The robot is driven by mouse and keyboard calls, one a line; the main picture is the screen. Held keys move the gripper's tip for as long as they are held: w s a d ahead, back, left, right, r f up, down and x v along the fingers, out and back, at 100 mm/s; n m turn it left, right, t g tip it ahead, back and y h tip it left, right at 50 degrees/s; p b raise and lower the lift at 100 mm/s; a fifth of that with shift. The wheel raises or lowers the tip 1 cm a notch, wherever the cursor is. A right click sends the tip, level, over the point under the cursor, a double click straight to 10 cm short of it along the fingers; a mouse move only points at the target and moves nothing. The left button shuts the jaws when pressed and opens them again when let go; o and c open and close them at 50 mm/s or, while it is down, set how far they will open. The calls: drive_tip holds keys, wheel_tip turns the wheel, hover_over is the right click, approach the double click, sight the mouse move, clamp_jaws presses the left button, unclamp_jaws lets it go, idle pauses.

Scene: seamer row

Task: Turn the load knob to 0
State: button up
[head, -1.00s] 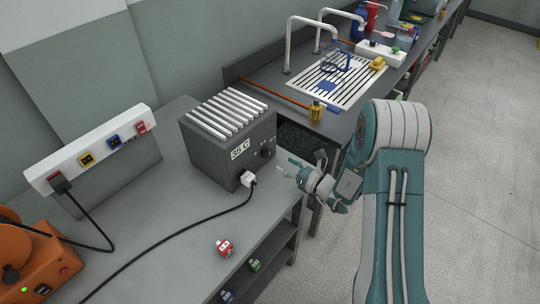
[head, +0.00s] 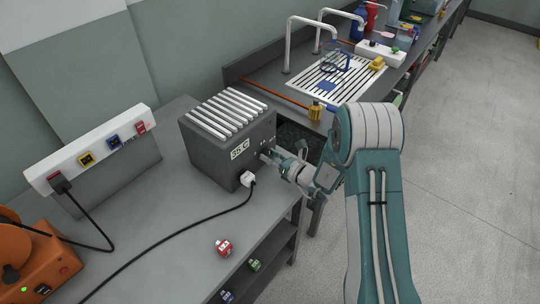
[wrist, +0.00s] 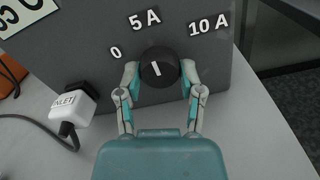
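The load knob (wrist: 159,67) is a round black knob with a white mark on the front of a dark grey box (head: 210,150). In the wrist view its mark points up and slightly left, roughly at the "5 A" label (wrist: 145,20). The "0" label (wrist: 115,52) is to its left and the "10 A" label (wrist: 208,25) to its right. My gripper (wrist: 159,72) has one finger on each side of the knob, close against its rim. I cannot tell whether both fingers press on it. In the head view my gripper (head: 271,157) hides the knob.
A white inlet plug (wrist: 72,106) with a black cable sits low on the box front, left of my gripper. A red block (head: 224,247) lies on the grey bench. A socket strip (head: 95,150) and an orange device (head: 40,265) stand at left.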

drive_tip(key=shift+w+n, duration=0.1)
drive_tip(key=shift+n, duration=0.3)
drive_tip(key=n, duration=0.5)
drive_tip(key=shift+n, duration=0.3)
drive_tip(key=n, duration=0.5)
drive_tip(key=shift+n, duration=0.3)
drive_tip(key=o, duration=1.2)
drive_tip(key=shift+c, duration=0.2)
drive_tip(key=v, duration=1.2)
